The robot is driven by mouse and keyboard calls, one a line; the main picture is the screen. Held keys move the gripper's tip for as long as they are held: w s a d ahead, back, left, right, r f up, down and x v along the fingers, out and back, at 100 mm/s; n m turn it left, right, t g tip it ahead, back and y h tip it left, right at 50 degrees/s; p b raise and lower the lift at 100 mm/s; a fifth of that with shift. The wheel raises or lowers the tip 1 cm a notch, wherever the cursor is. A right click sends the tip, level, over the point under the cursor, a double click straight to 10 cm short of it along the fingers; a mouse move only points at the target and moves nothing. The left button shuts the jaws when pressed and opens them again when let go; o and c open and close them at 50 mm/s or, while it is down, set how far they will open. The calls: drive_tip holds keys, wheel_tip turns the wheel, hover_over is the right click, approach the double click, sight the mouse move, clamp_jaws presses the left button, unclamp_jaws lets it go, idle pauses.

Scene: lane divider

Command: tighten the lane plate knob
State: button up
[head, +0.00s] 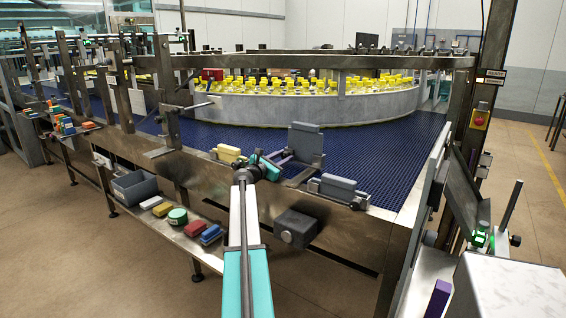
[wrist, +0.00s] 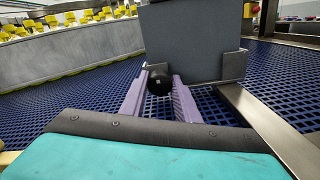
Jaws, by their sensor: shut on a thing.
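The lane plate is an upright grey plate (head: 306,141) standing over the blue mesh conveyor; it also fills the top of the wrist view (wrist: 194,45). Its knob (wrist: 159,82) is a round black ball low on the near face of the plate. My gripper (wrist: 160,88) has its two lilac fingers on either side of the knob and is shut on it. In the head view my gripper (head: 284,157) reaches over the conveyor's near edge to the plate. The knob cannot be made out there.
A metal bar (wrist: 270,130) runs beside the plate on the right. A grey block (head: 338,187) and a yellow block (head: 228,153) sit along the near edge. Yellow-capped bottles (head: 300,87) stand behind a curved wall. The blue mesh (head: 385,150) right of the plate is clear.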

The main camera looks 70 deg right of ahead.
drive_tip(key=shift+w, duration=0.1)
drive_tip(key=o, duration=1.1)
drive_tip(key=shift+c, duration=0.2)
drive_tip(key=shift+a, duration=0.15)
drive_tip(key=b+v, duration=0.1)
drive_tip(key=v, duration=1.2)
drive_tip(key=shift+a, duration=0.25)
drive_tip(key=shift+w, duration=0.1)
